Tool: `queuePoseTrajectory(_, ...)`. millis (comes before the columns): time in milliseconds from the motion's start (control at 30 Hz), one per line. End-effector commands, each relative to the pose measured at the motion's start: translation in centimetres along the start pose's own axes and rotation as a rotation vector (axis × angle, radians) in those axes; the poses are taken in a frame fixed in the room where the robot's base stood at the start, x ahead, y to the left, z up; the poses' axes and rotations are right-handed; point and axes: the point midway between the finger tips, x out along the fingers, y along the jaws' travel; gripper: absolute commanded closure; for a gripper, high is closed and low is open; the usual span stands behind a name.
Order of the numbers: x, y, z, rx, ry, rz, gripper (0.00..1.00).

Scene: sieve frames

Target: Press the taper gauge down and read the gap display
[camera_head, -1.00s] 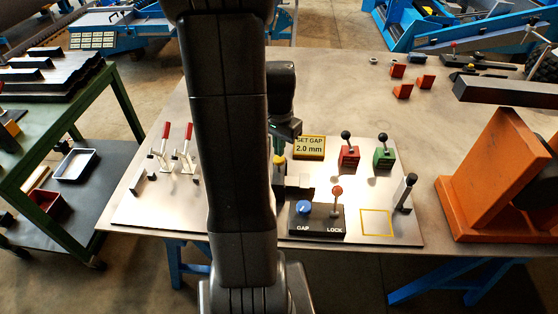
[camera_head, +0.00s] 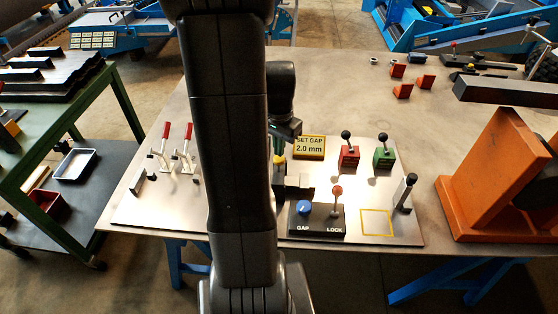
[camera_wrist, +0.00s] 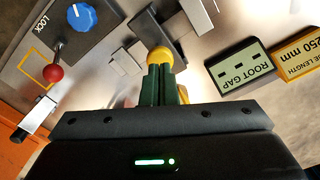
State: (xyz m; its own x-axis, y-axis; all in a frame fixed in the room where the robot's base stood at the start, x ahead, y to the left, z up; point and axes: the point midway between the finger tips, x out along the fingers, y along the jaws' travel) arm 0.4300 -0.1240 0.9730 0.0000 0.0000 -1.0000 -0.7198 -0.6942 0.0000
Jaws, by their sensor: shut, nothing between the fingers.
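A yellow round knob (camera_wrist: 160,56), which looks like the top of the taper gauge, stands just beyond my fingertips in the wrist view. My gripper (camera_wrist: 163,72) is shut and empty, its fingertips at the knob; whether they touch it I cannot tell. The gauge's lower part is hidden.
A blue GAP knob (camera_wrist: 82,17) and red-topped LOCK lever (camera_wrist: 54,73) stand close by on the left. Red (camera_head: 348,157) and green (camera_head: 384,157) switch boxes stand to the right. The rear table is mostly clear.

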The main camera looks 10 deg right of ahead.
Motion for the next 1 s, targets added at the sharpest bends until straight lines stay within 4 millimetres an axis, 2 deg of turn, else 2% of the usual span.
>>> queuePoseTrajectory(1000,2.2,0.0,0.0,0.0,0.0,0.0,1.0)
